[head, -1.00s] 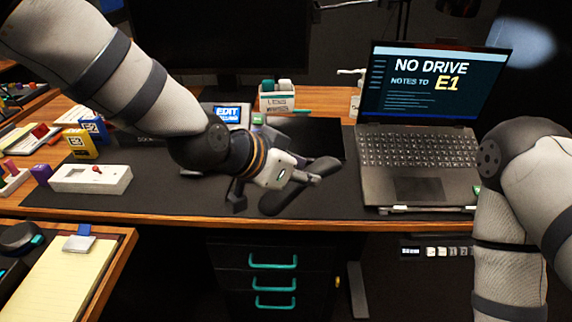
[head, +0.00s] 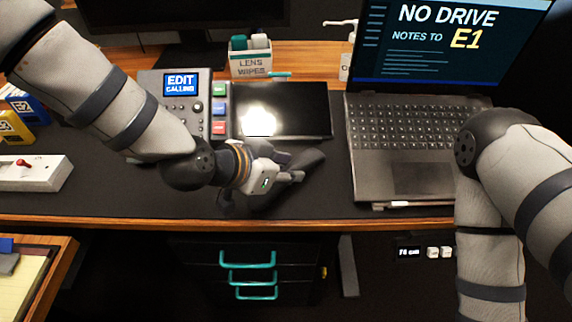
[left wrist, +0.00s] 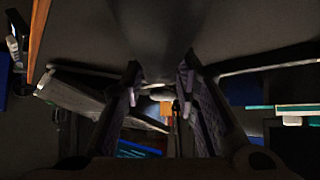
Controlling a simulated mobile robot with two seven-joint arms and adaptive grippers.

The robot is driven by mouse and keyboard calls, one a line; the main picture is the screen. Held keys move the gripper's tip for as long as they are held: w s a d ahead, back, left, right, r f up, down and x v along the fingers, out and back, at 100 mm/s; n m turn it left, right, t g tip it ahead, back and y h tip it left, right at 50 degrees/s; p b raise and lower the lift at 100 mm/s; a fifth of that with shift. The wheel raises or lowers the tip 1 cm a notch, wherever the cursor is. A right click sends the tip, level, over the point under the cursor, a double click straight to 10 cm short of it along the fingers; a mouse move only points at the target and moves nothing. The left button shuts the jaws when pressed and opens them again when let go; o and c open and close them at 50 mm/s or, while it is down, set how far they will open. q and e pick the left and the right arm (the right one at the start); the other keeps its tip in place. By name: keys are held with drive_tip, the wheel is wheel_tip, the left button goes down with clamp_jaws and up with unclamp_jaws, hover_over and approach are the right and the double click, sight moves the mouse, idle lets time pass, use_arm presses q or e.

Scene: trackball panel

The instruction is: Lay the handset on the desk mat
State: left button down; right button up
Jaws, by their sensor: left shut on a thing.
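The dark handset (head: 310,160) is in my left gripper (head: 287,172) in the head view, slanting over the front middle part of the desk mat. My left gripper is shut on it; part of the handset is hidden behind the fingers. I cannot tell whether the handset touches the mat. The black desk mat (head: 115,192) covers the desk, with bare room at the front left. In the left wrist view the two fingers (left wrist: 158,82) show, but the handset is too dark to make out. My right gripper is out of view.
A phone base (head: 205,88) with an "EDIT CALLING" screen and a black flat panel (head: 300,105) stand behind the gripper. An open laptop (head: 385,185) is at the right. A white box with a red lever (head: 40,172) is at the left.

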use_arm(q)
drive_tip(key=shift+w+f, duration=0.1)
drive_tip(key=shift+w, duration=0.1)
drive_tip(key=c, duration=1.2)
unclamp_jaws()
drive_tip(key=shift+c, duration=0.2)
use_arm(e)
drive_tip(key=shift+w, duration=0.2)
use_arm(q)
drive_tip(key=p+v, duration=0.1)
drive_tip(key=v, duration=0.4)
drive_tip(key=p+v, duration=0.1)
drive_tip(key=v, duration=0.5)
drive_tip(key=shift+w+d+r, duration=0.1)
drive_tip(key=shift+w+r, duration=0.05)
drive_tip(key=shift+r, duration=0.35)
drive_tip(key=shift+s+a+r, duration=0.2)
drive_tip(key=shift+s+a, duration=0.1)
drive_tip(key=shift+s, duration=0.05)
drive_tip(key=shift+f, duration=0.1)
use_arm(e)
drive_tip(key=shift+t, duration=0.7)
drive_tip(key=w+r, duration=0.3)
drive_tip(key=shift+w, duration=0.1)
